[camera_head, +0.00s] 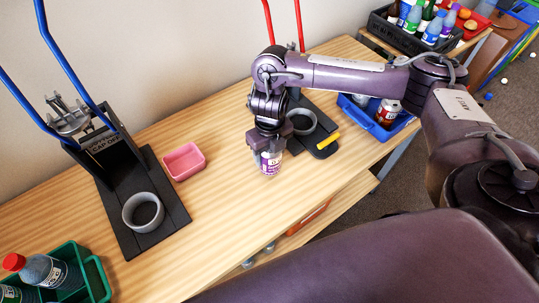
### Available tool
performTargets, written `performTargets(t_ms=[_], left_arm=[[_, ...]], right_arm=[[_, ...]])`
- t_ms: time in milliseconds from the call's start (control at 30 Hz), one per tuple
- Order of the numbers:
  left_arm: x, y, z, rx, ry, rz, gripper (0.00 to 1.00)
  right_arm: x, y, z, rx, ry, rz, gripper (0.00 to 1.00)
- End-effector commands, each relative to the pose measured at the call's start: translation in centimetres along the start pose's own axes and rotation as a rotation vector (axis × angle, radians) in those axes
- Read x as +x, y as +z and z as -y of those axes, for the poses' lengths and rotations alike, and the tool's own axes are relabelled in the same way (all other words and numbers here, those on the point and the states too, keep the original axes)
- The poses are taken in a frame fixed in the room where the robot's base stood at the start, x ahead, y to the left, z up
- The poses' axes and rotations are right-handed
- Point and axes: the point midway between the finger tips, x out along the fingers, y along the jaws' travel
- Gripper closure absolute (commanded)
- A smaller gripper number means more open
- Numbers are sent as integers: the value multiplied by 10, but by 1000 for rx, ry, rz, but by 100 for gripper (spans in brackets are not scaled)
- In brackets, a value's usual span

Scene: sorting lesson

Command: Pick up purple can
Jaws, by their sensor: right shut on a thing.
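The purple can (270,168) is at the middle of the wooden table (225,208), near its front edge. It has a purple and white label. My right gripper (268,150) points down over the can and is shut on its upper part, which the fingers partly hide. I cannot tell whether the can's base touches the table. My left gripper does not show.
A pink bowl (184,162) lies left of the can. A can crusher with blue handles and a grey cup (143,212) stands further left; another with red handles is behind my gripper. A blue bin (385,131) holds cans at right. A green crate (97,277) holds bottles.

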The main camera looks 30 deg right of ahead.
Motion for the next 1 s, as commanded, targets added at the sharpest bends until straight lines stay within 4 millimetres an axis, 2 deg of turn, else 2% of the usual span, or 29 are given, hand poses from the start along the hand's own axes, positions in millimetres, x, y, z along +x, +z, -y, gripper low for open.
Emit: performTargets(t_ms=[33,200,500,733,1000], left_arm=[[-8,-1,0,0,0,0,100],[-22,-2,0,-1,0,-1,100],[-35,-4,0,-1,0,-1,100],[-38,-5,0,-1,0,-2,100],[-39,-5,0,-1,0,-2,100]], right_arm=[[-20,3,0,-3,-1,9,74],[-68,3,1,-3,-3,10,74],[-133,2,0,-2,-1,6,74],[-160,1,0,0,0,4,74],[-166,0,0,8,0,0,74]])
